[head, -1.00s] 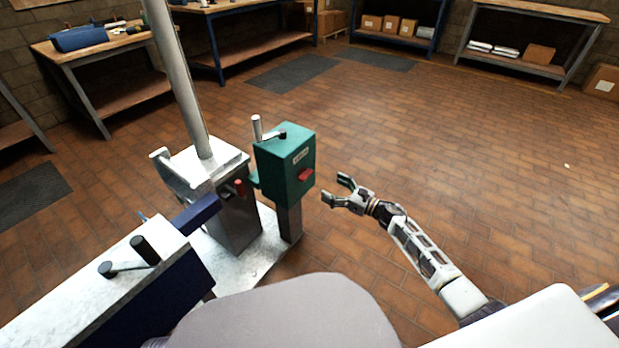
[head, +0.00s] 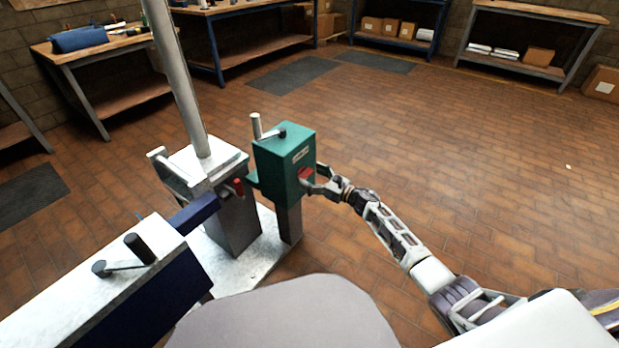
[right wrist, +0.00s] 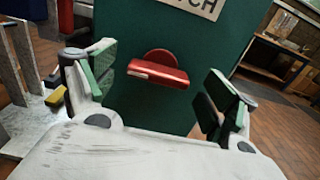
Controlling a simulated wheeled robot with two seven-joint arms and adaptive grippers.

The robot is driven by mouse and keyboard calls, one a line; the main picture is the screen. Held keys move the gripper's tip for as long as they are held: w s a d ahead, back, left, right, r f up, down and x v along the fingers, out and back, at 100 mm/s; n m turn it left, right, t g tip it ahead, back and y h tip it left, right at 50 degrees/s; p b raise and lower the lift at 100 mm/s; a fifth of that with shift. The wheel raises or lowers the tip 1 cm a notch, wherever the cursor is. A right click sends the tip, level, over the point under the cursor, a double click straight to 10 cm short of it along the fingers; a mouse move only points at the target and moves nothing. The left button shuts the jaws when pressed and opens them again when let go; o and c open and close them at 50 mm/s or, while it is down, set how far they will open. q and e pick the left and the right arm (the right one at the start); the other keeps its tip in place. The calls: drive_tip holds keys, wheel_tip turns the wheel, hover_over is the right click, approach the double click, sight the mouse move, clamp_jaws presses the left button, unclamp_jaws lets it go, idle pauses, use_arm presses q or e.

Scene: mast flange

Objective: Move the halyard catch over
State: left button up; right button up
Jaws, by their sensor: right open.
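The halyard catch looks to be the red lever (head: 306,173) on the face of a green box (head: 281,160) that stands on a grey post. In the right wrist view the red lever (right wrist: 158,73) lies roughly level below a label plate (right wrist: 196,6) whose visible letters end in "TCH". My right gripper (head: 314,180) is at the box's lever side. In the right wrist view its fingers (right wrist: 158,95) are open, one on each side of the lever, with clear gaps to it. My left gripper is not in view.
A crank handle (head: 262,128) sits on top of the green box. A pale mast (head: 180,75) rises from a metal base (head: 215,168) to its left. A blue-sided unit (head: 165,290) with a black-knobbed crank stands front left. The floor to the right is clear.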

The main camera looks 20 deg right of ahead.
drive_tip(key=shift+w+a, duration=0.35)
drive_tip(key=shift+w, duration=0.15)
drive_tip(key=shift+c, duration=0.3)
drive_tip(key=c, duration=1)
